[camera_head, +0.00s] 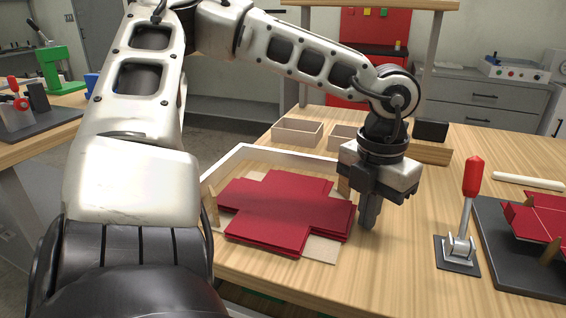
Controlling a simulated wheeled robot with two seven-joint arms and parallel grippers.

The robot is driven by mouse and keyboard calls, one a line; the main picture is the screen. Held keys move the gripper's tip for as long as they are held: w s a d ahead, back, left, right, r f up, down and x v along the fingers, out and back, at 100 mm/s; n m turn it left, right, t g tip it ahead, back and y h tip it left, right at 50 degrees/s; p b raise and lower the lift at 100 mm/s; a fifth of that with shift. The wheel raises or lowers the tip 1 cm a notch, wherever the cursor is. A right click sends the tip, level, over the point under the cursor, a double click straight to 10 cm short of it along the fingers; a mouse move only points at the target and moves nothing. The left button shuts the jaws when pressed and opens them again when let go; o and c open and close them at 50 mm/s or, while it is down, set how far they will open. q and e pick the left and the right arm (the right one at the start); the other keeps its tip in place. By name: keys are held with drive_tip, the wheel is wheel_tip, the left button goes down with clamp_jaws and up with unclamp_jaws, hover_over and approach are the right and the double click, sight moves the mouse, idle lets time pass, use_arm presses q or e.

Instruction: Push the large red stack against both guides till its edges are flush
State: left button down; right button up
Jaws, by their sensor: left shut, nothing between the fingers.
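The large red stack (281,211) is a pile of cross-shaped red sheets on a pale wooden board. Its edges look uneven, with layers fanned at the front and right. A white guide (290,156) runs along the back, and another white guide (222,167) runs along the left side. Wood shows between the stack and the back guide. My left gripper (368,215) points down at the right of the stack, fingers shut and empty, close to its right edge; I cannot tell whether it touches. My right gripper is not in view.
A toggle clamp with a red handle (472,178) stands to the right. Beyond it is a dark plate (492,232) with red folded pieces. Wooden trays (297,131) and a black block (431,130) sit behind. The table front between gripper and clamp is clear.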

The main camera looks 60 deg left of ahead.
sight(335, 214)
use_arm(q)
drive_tip(key=shift+a, duration=0.1)
drive_tip(key=shift+s+a, duration=0.85)
drive_tip(key=shift+a, duration=0.05)
drive_tip(key=shift+s+a+p, duration=0.4)
drive_tip(key=shift+s+a, duration=0.4)
drive_tip(key=shift+a, duration=0.2)
drive_tip(key=shift+r, duration=0.1)
wheel_tip(335, 214, up, 9)
drive_tip(key=d+p, duration=0.1)
drive_tip(key=p, duration=0.3)
drive_tip(key=shift+w+p, duration=0.4)
drive_tip(key=shift+s, duration=0.1)
